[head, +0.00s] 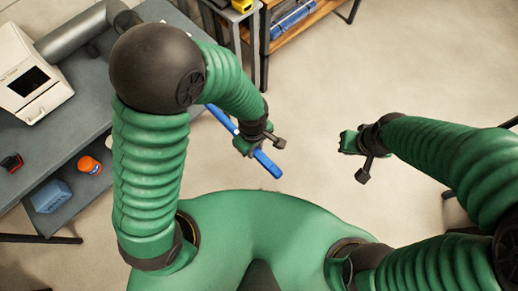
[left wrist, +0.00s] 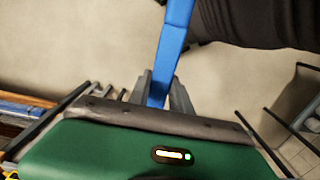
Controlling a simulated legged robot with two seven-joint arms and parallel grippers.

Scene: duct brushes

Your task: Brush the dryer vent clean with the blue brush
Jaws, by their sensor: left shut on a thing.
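The blue brush (head: 268,163) shows as a long blue handle slanting under my left forearm in the head view; its bristle end is not clearly visible. My left gripper (head: 246,148) is shut on this handle, above the floor. In the left wrist view the handle (left wrist: 176,40) runs between the two grey fingers (left wrist: 160,92). A white box with a dark opening (head: 30,82), which looks like the dryer vent, stands on the grey table at the left, well apart from the brush. My right gripper (head: 350,142) is at centre right, with nothing visible in it; its finger gap is unclear.
The grey table (head: 95,115) has a thick grey duct (head: 75,32) behind the white box. A red-black item (head: 12,162) lies near its edge. An orange roll (head: 89,165) and a blue block (head: 51,196) are on a lower shelf. Wooden shelving (head: 300,22) stands behind. The floor ahead is clear.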

